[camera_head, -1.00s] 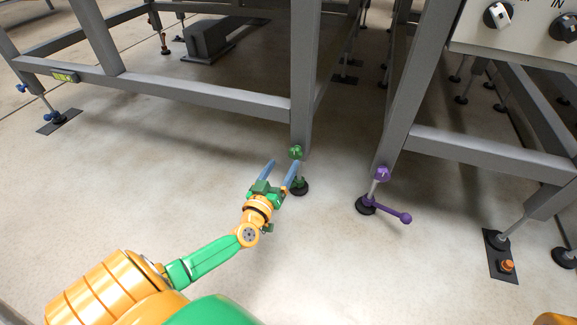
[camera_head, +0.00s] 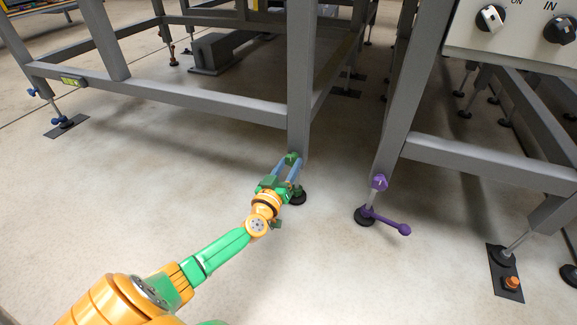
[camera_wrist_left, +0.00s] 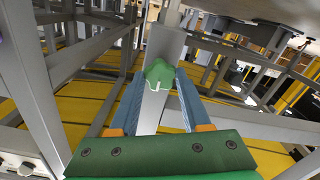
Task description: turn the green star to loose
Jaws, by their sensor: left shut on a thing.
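The green star (camera_head: 292,159) sits at the bottom of a grey frame leg, above a round black foot (camera_head: 298,197). My left gripper (camera_head: 288,168) reaches up to it from the lower left, its two blue fingers on either side of it. In the left wrist view the green star (camera_wrist_left: 159,73) lies between the fingertips of my left gripper (camera_wrist_left: 160,80), which is shut on it. Part of the star is hidden by the fingers in the head view. My right gripper is not in view.
A purple knob (camera_head: 379,182) and purple lever (camera_head: 389,221) are on the neighbouring leg's foot to the right. A control panel (camera_head: 520,38) hangs at the upper right. Grey beams (camera_head: 190,101) run low behind the star. The floor in front is clear.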

